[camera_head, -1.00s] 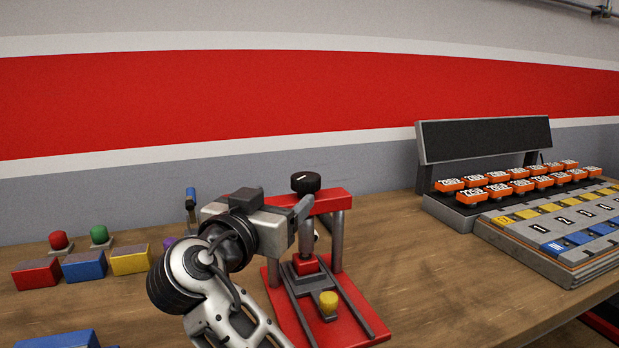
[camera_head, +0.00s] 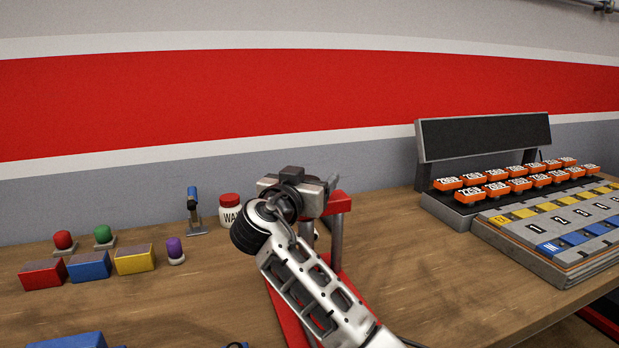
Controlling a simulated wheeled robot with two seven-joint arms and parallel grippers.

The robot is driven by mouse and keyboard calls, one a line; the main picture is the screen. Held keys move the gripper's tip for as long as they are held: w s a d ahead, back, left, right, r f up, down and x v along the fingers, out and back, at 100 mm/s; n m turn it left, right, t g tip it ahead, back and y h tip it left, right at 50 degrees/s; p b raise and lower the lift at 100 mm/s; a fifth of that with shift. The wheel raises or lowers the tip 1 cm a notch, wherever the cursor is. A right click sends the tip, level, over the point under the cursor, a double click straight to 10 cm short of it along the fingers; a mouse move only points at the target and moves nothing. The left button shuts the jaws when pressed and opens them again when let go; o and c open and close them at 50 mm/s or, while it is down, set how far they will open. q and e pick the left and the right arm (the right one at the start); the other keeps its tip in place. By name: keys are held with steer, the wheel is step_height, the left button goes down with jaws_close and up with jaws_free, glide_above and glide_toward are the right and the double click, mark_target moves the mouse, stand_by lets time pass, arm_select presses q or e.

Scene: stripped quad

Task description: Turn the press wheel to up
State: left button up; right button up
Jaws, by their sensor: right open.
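The red press (camera_head: 341,202) stands on the wooden bench in the middle of the view. Its top crossbar's right end, a grey post and parts of the red base show. The black press wheel on top is hidden behind my right gripper (camera_head: 328,186), so its setting cannot be read. The gripper is at the height of the press top, in front of it, with its open jaws pointing away to the right. Whether a finger touches the wheel cannot be told. My left gripper is not in view.
Left of the press stand a wax jar (camera_head: 231,213), a blue-topped tool (camera_head: 194,210) and red, blue and yellow blocks (camera_head: 134,259) with coloured knobs behind. At right are a rack of orange tags (camera_head: 513,180) and a numbered board (camera_head: 566,228). Bench between is clear.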

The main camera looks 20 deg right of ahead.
steer(key=c, duration=1)
